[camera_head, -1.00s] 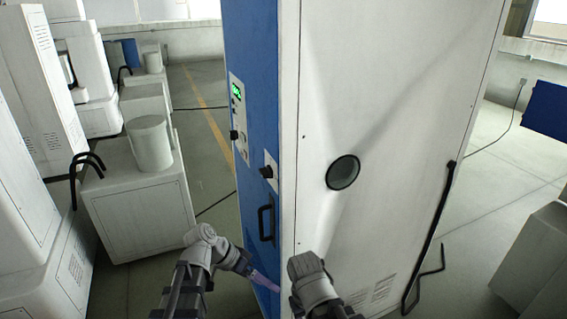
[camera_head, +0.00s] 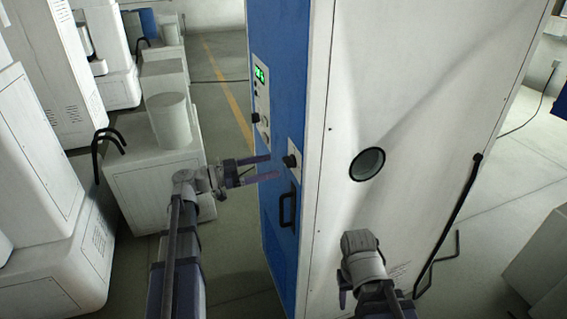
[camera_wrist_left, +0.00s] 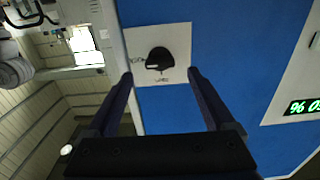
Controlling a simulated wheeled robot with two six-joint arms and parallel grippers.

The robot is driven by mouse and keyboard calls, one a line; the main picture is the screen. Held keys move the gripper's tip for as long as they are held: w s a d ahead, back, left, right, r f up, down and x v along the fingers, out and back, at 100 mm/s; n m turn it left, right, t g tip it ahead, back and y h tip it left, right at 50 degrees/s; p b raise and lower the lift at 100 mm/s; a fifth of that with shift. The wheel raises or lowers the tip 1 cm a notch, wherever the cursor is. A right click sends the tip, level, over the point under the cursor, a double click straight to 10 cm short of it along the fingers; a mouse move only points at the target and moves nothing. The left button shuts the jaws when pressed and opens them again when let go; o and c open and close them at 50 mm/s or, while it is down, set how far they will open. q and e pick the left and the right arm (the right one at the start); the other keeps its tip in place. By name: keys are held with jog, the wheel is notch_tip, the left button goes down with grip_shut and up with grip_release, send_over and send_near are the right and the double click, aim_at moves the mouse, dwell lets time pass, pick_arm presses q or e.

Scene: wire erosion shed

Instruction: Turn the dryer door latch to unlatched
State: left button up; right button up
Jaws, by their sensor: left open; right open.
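The dryer is a tall cabinet with a blue door face (camera_head: 285,80). Its door latch is a black knob (camera_head: 291,160) on a pale plate, above the black door handle (camera_head: 287,208). In the left wrist view the latch knob (camera_wrist_left: 160,59) lies ahead, centred between the fingertips and apart from them. My left gripper (camera_head: 273,166) is open and empty, just left of the latch, fingers pointing at it; its fingers also show in the left wrist view (camera_wrist_left: 160,76). My right gripper (camera_head: 345,289) is low before the white side panel, its fingers mostly hidden.
A control panel (camera_head: 261,100) with a green display and a black knob sits above the latch. The white side panel (camera_head: 410,90) has a round port (camera_head: 367,164). A white cabinet (camera_head: 150,195) stands behind my left arm. Open floor lies between it and the dryer.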

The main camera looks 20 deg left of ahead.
aim_at(289, 162)
pick_arm(q)
jog(key=shift+x, duration=2.6)
jog(key=shift+c, duration=0.2)
jog(key=c, duration=1.3)
